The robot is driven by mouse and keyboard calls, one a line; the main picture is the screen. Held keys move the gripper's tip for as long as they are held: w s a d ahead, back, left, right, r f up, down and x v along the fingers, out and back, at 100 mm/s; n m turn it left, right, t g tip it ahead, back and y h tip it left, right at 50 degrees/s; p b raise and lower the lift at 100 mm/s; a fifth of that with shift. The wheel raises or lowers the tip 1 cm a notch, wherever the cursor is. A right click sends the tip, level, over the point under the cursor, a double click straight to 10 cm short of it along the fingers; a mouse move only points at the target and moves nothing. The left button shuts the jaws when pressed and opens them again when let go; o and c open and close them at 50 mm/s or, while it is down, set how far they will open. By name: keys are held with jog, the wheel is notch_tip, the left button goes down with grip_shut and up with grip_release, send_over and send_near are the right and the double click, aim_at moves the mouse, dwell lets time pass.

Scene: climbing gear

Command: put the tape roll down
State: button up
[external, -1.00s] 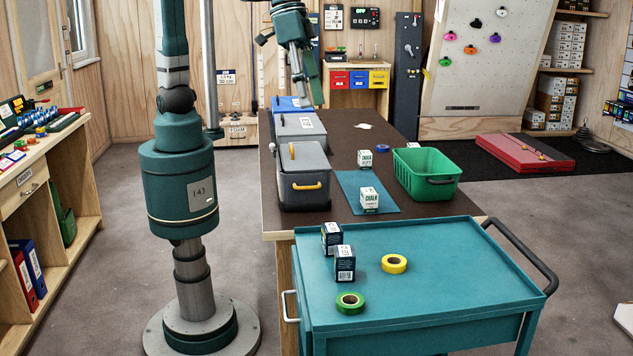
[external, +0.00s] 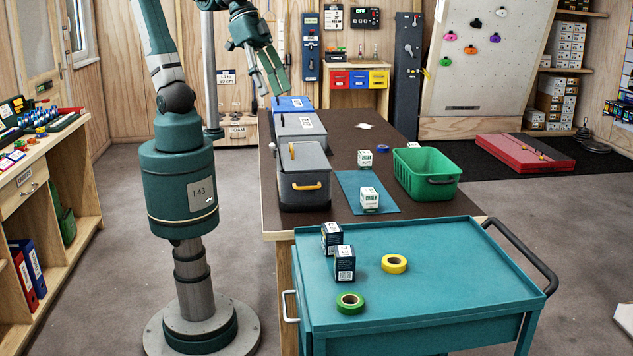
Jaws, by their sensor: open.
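A yellow tape roll (external: 395,264) lies flat on the teal cart top (external: 450,275). A green tape roll (external: 350,303) lies flat near the cart's front edge. A blue tape roll (external: 383,149) lies on the dark table (external: 345,140) beside the green basket. My gripper (external: 276,92) is open and empty, fingers pointing down, near the blue bin (external: 293,104) at the table's far left. It is well away from the yellow and green rolls. The inside of the blue bin is hidden.
Two grey bins (external: 303,182) (external: 300,131) line the table's left side. A green basket (external: 427,178) stands at the right. White chalk boxes (external: 369,198) stand on and near a teal mat (external: 350,185). Dark boxes (external: 345,262) stand on the cart's left.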

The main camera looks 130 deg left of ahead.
jog(key=s+a+f+m, duration=0.1)
jog(key=s+f, duration=0.1)
jog(key=s, duration=0.3)
jog(key=s+a+f+m+t, duration=0.1)
jog(key=s+f, duration=0.2)
jog(key=s, duration=0.2)
jog(key=shift+s+a, duration=0.15)
jog(key=shift+a, duration=0.2)
jog(key=shift+f, duration=0.15)
notch_tip(320, 180, down, 18)
jog(key=b, duration=1.8)
jog(key=shift+f, duration=0.15)
